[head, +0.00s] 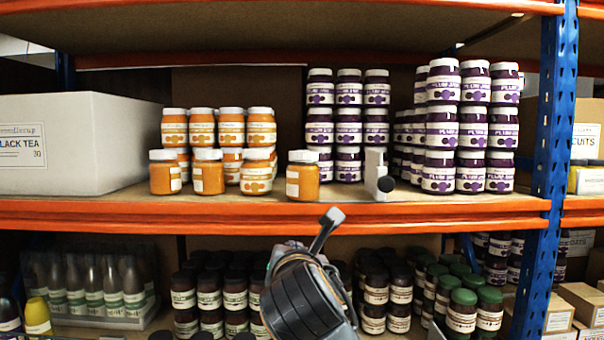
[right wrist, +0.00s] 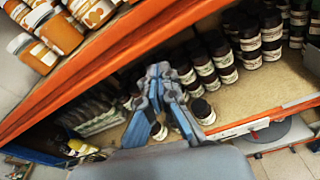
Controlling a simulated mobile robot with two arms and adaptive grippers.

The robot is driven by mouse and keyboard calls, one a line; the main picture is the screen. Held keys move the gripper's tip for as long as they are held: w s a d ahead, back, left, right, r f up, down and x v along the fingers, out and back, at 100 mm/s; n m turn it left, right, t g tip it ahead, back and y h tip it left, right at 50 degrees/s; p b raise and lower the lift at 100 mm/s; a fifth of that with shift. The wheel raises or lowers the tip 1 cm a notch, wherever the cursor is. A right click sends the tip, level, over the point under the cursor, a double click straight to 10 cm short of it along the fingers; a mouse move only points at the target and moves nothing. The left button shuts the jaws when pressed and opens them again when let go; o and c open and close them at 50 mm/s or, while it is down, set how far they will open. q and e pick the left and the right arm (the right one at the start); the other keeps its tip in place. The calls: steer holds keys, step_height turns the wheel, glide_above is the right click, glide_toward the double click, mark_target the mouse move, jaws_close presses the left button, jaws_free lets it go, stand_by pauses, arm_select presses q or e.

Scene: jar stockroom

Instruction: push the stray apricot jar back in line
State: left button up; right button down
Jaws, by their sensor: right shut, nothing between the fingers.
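Orange apricot jars with white lids stand on the middle shelf in the head view. One apricot jar (head: 302,178) stands apart at the right of the group, slightly nearer the front edge than the front-row jar (head: 256,175) beside it. It is upright, with its label turned to the left. My right gripper (head: 331,217) is in front of the orange shelf beam, below and slightly right of that jar, not touching it. In the right wrist view my right gripper (right wrist: 161,72) is shut and empty. Apricot jars (right wrist: 62,32) show at its upper left; I cannot tell which is the stray one.
Plum jars (head: 348,130) stand in stacks behind and to the right. A small white upright object (head: 377,172) with a dark knob stands right of the stray jar. A white box (head: 80,140) is at left. The orange beam (head: 120,216) edges the shelf; dark jars fill the shelf below.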

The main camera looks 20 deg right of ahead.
steer(key=s+r+n+t+h, duration=0.1)
steer(key=s+r+n+t, duration=0.1)
steer(key=s+r, duration=0.5)
steer(key=p, duration=0.7)
glide_toward(303, 186)
steer(key=shift+n, duration=0.3)
steer(key=x, duration=0.5)
steer(key=shift+w+d+r, duration=0.15)
steer(key=shift+w+r, duration=0.15)
steer(key=shift+w+d+f, duration=0.15)
steer(key=shift+w, duration=0.55)
